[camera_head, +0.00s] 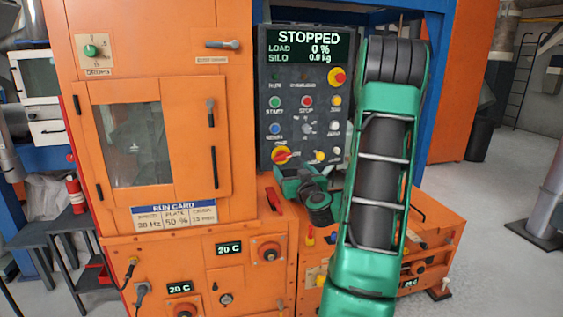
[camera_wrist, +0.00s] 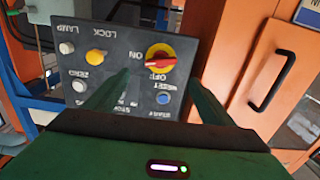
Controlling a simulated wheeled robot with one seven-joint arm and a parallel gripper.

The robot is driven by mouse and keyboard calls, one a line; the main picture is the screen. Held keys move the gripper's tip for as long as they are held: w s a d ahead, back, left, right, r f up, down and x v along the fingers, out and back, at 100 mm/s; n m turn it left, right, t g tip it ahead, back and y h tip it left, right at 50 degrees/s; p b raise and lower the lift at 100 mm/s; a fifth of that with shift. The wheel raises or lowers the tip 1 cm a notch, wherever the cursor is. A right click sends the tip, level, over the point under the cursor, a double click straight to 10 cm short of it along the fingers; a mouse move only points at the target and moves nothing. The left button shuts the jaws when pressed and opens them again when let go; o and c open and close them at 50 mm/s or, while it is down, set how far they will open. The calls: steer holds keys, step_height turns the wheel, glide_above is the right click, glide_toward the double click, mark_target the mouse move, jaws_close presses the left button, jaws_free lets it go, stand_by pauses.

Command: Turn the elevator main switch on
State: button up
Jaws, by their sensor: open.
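The main switch (camera_head: 283,155) is a red rotary handle on a yellow disc at the lower left of the dark control panel (camera_head: 289,122). In the wrist view, turned upside down, the switch (camera_wrist: 159,60) shows in front of the fingers, with an "OFF" label beside it. My gripper (camera_wrist: 162,79) is open and empty. Its two green fingers point at the panel on either side of the switch's line, seemingly short of it. In the head view my gripper (camera_head: 300,181) is just below the switch; its fingertips are hard to make out.
The panel's display (camera_head: 308,47) reads STOPPED, load 0 %, silo 0.0 kg. A red emergency button (camera_head: 337,77) is at upper right. Several small buttons and a lock surround the switch. An orange cabinet with a door handle (camera_head: 212,142) stands directly left.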

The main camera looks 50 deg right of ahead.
mark_target(283, 157)
steer(key=shift+w+d+n, duration=0.5)
steer(key=shift+w+d, duration=0.35)
steer(key=shift+w, duration=0.7)
steer(key=shift+w+d+n, duration=0.5)
steer(key=shift+w+d, duration=0.4)
steer(key=shift+w, duration=0.65)
steer(key=shift+w+d+n, duration=0.5)
steer(key=shift+w+d, duration=0.35)
steer(key=shift+w, duration=0.7)
steer(key=c, duration=1.1)
